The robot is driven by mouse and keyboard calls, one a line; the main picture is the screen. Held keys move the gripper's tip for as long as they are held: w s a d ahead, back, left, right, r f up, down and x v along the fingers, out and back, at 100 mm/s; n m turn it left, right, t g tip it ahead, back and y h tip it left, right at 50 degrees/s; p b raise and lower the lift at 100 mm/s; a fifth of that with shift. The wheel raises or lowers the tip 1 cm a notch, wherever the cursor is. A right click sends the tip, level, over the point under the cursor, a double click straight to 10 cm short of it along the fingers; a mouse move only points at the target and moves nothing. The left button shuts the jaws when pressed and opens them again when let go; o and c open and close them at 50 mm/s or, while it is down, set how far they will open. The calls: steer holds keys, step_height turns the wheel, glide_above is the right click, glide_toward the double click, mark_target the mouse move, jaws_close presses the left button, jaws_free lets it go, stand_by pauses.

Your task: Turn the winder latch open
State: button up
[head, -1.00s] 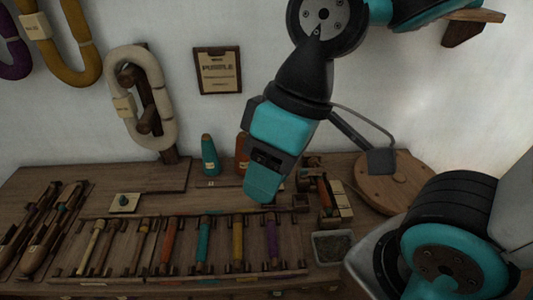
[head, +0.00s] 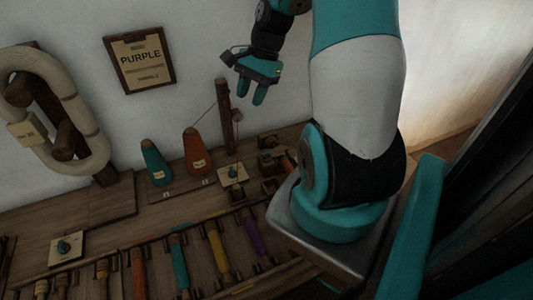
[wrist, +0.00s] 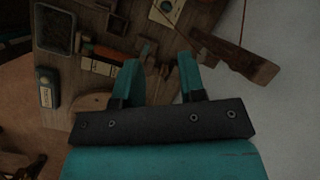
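My gripper (head: 252,92) is in the air above the back of the bench in the head view, near the wall. Its two teal fingers point down, apart, with nothing between them. In the wrist view my gripper (wrist: 160,75) also shows open and empty over the bench. A small wooden mechanism (head: 272,158), perhaps the winder, sits on the bench below and to the right of my gripper. A cream plate with a dark knob (head: 232,174) lies left of it and also shows in the wrist view (wrist: 168,10). I cannot tell which part is the latch.
A dark upright post (head: 225,115) stands close left of my gripper. An orange cone (head: 197,157) and a teal cone (head: 155,163) stand behind a rack of coloured bobbins (head: 218,250). Another knob plate (head: 67,246) lies left. A PURPLE sign (head: 140,62) hangs above.

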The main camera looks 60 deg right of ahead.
steer(key=s+d+f+m, duration=0.6)
steer(key=d+m, duration=0.1)
steer(key=d, duration=0.2)
steer(key=b, duration=0.1)
glide_toward(266, 153)
steer(key=shift+t, duration=0.3)
steer(key=x, duration=0.9)
steer(key=shift+s+f, duration=0.15)
steer(key=shift+s, duration=0.1)
steer(key=shift+c, duration=0.2)
jaws_close()
